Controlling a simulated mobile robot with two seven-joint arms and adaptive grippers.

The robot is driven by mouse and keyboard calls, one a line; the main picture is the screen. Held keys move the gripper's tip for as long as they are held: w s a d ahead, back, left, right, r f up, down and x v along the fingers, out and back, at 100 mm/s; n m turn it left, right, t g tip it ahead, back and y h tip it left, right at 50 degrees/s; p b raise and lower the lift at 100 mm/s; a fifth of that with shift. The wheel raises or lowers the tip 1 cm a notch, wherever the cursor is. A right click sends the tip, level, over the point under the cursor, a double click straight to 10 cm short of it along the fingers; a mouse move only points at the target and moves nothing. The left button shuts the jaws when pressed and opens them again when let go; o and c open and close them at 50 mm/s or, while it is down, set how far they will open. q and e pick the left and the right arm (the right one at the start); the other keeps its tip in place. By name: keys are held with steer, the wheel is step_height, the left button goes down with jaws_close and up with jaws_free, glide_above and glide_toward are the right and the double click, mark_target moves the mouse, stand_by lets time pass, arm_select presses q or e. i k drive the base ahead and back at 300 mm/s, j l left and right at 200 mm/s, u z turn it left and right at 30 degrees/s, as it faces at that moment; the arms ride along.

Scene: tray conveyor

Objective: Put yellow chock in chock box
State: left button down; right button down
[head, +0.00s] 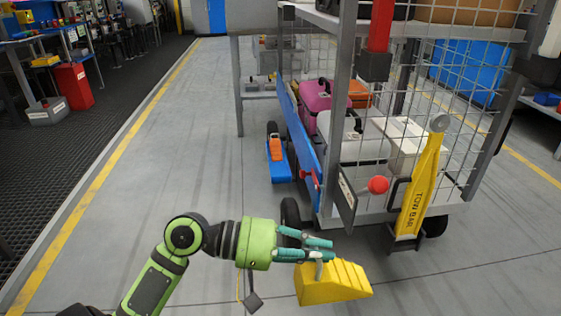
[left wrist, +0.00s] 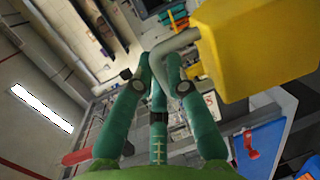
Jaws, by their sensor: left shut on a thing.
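The yellow chock (head: 331,284) is a stepped wedge with a grey handle. My left gripper (head: 322,250) is shut on that handle, and the chock hangs in front of the cart, low in the head view. In the left wrist view the chock (left wrist: 262,45) fills the upper right, and its bent grey handle lies between the fingers (left wrist: 160,68). No box is clearly marked as the chock box. A low blue holder (head: 281,173) with an orange piece stands on the floor beside the cart; I cannot tell whether it is that box. My right gripper is not in view.
A caged cart (head: 347,212) with suitcases stands just beyond the chock. A yellow tow bar (head: 420,190) stands upright at its front, beside a red knob (head: 378,185). The grey floor (head: 190,120) left of the cart is clear. A red bin (head: 74,87) stands far left.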

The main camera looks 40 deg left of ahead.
mark_target(279, 173)
steer(key=j+z, duration=0.2)
steer(key=j, duration=0.6)
steer(key=j+z, duration=0.2)
steer(key=j, duration=0.65)
steer(key=j+z, duration=0.2)
steer(key=j, duration=0.65)
steer(key=k+j+z, duration=0.2)
steer(key=j, duration=0.6)
steer(key=i, duration=0.1)
